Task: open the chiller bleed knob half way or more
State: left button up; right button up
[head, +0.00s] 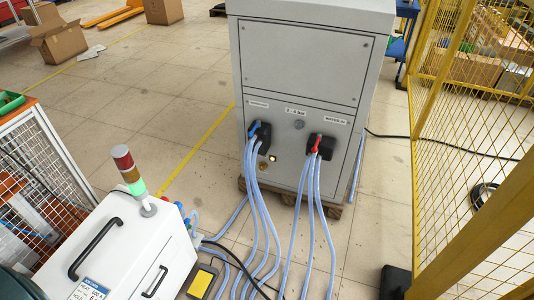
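The chiller looks to be the tall grey cabinet (305,55) in the upper middle of the head view, standing on a wooden pallet (288,198). Its lower panel has a blue-handled valve (254,128) at left and a red-handled valve (315,146) at right, with pale blue hoses running down from both. A small round grey fitting (299,124) sits between them under a "2 - 4 bar" label. A small bright round part (272,158) and a brass-coloured one (262,166) are below the blue valve. I cannot tell which is the bleed knob, or its setting. Neither gripper is visible.
A white machine (130,250) with a signal light (131,172) stands at the lower left. Hoses (262,235) cross the floor before the cabinet. A yellow mesh fence (470,130) closes the right side. Open floor (175,120) lies left of the cabinet.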

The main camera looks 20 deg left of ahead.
aim_at(263, 165)
jog(key=i+u, duration=0.15)
jog(key=i, duration=0.3)
jog(key=i+l+u, duration=0.15)
jog(key=i, duration=0.3)
jog(key=i+l+u, duration=0.15)
jog(key=i, duration=0.3)
jog(key=i+l+u, duration=0.15)
jog(key=i, duration=0.25)
